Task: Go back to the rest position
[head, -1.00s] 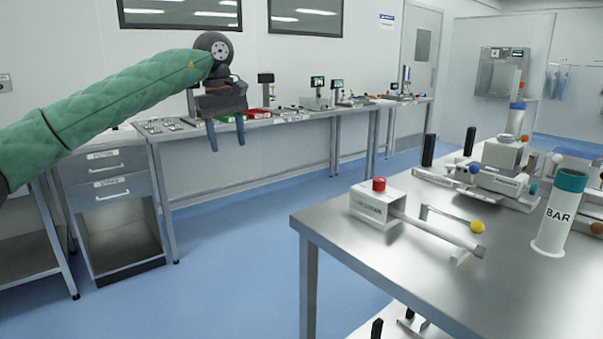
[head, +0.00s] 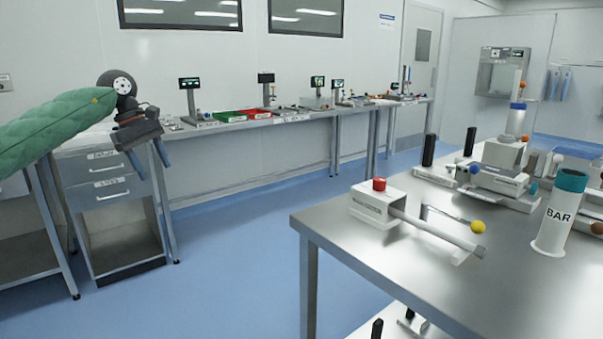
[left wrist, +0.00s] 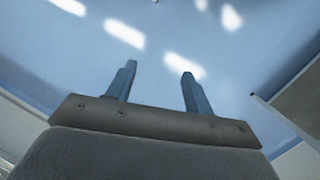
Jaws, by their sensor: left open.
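My left gripper (head: 150,166) hangs at the left of the head view, in front of the drawer cabinet, with its blue fingers pointing down. The fingers are apart and empty. In the left wrist view the two fingers (left wrist: 156,85) stand wide apart with only blue floor beyond them. My green-sleeved left arm comes in from the left edge. My right gripper is in neither current view.
A steel table (head: 330,222) at the right holds a white fixture with a red button (head: 379,184) and a white BAR cylinder (head: 559,220). A long wall bench (head: 290,120) carries small devices. A drawer cabinet (head: 110,200) stands at left. The blue floor (head: 230,260) between is clear.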

